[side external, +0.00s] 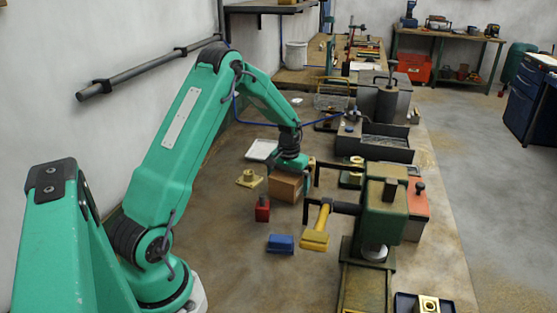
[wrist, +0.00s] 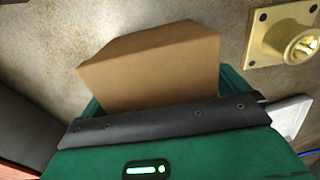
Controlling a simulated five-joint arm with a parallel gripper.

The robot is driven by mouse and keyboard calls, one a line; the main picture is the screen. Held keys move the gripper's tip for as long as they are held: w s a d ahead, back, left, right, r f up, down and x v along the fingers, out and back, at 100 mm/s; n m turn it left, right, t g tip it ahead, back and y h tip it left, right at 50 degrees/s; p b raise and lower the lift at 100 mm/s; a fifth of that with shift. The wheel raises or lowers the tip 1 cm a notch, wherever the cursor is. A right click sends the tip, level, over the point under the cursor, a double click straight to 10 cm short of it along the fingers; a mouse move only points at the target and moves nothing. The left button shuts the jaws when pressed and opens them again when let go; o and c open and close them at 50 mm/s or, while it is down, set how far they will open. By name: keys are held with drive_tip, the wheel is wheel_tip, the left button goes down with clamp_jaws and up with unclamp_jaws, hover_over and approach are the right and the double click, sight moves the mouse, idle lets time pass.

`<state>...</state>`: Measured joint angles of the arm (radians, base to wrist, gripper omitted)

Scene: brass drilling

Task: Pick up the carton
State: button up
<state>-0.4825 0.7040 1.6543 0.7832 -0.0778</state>
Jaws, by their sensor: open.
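The carton (side external: 285,187) is a plain brown box on the workbench, below the end of my arm in the side view. My gripper (side external: 292,164) is right over its top and hides part of it. In the wrist view the carton (wrist: 155,68) fills the upper middle, directly beyond the dark strip of my gripper (wrist: 165,118). Green gripper parts show at both sides of the carton's near end. My gripper is open. I cannot tell whether it touches the carton.
A brass flanged piece (side external: 248,178) stands left of the carton; it also shows in the wrist view (wrist: 290,40). A red block (side external: 262,209), a blue block (side external: 281,243) and a yellow-handled tool (side external: 317,236) lie nearer. A green drilling machine (side external: 385,213) stands at right.

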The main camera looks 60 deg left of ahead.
drive_tip(key=shift+c, duration=0.4)
drive_tip(key=c, duration=1)
drive_tip(key=shift+r, duration=0.1)
drive_tip(key=shift+r, duration=4.95)
